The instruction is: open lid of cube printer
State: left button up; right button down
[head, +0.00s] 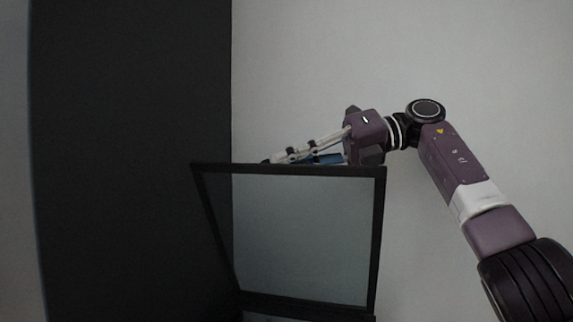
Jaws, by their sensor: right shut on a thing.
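The lid (289,171) of the cube printer is a dark frame around a clear panel. It stands raised and tilted at the lower middle of the head view. A small part of the printer body (300,306) shows below the lid; the rest is out of frame. My right gripper (276,159) reaches in from the right at the lid's top edge and is shut on the lid. Its fingertips are partly hidden there, so the exact contact is hard to see. My left gripper is not in view.
A tall dark panel (130,120) stands to the left of the lid. A plain pale wall (480,60) fills the background. The space above the lid and to its right looks clear apart from my right arm.

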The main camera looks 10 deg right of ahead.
jog(key=c, duration=2.1)
grip_release()
jog(key=shift+s+f, duration=0.1)
